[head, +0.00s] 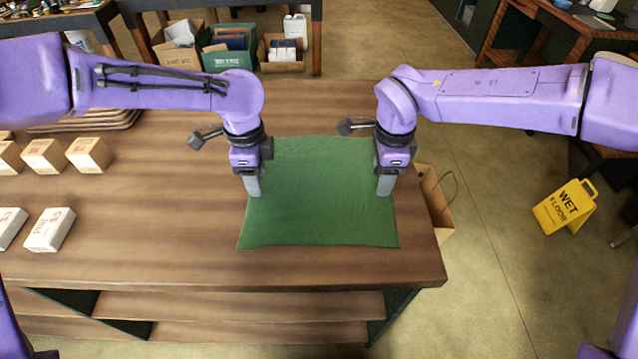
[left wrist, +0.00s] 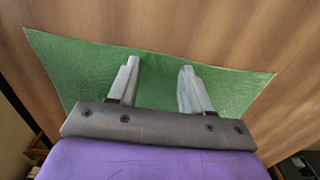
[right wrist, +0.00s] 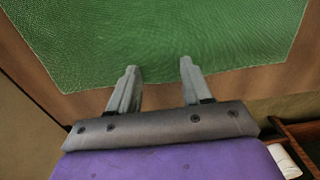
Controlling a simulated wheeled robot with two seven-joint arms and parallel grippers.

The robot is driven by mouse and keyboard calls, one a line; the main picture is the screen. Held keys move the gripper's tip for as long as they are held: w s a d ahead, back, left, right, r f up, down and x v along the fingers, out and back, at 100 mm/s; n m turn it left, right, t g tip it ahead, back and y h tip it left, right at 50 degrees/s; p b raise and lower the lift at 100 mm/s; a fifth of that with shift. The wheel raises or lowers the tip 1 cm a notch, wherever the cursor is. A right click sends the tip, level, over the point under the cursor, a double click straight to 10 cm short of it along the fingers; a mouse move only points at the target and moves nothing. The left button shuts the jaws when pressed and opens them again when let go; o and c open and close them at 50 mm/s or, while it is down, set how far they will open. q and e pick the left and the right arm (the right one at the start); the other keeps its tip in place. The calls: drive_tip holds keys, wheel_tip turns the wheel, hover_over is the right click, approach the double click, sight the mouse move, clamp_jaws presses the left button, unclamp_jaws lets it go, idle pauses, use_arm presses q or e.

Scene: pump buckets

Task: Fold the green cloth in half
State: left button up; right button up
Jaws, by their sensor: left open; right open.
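The green cloth (head: 320,195) lies flat and spread out on the wooden table, near its right end. My left gripper (head: 254,190) is over the cloth's left edge, pointing down, open and empty. In the left wrist view its two fingers (left wrist: 158,85) are apart with the cloth (left wrist: 155,95) behind them. My right gripper (head: 385,190) is over the cloth's right edge, also pointing down and open. In the right wrist view its fingers (right wrist: 157,85) are apart at the cloth's border (right wrist: 165,40). I cannot tell whether the fingertips touch the cloth.
A paper bag (head: 437,205) and a yellow wet floor sign (head: 567,206) are right of the table. The table in front of the cloth is clear.

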use_arm(q)
drive_tip(key=shift+f, duration=0.3)
use_arm(e)
drive_tip(key=shift+f, duration=0.3)
use_arm(q)
drive_tip(key=shift+r, duration=0.1)
drive_tip(key=shift+c, duration=0.6)
use_arm(e)
drive_tip(key=shift+c, duration=0.6)
use_arm(q)
clamp_jaws()
use_arm(e)
clamp_jaws()
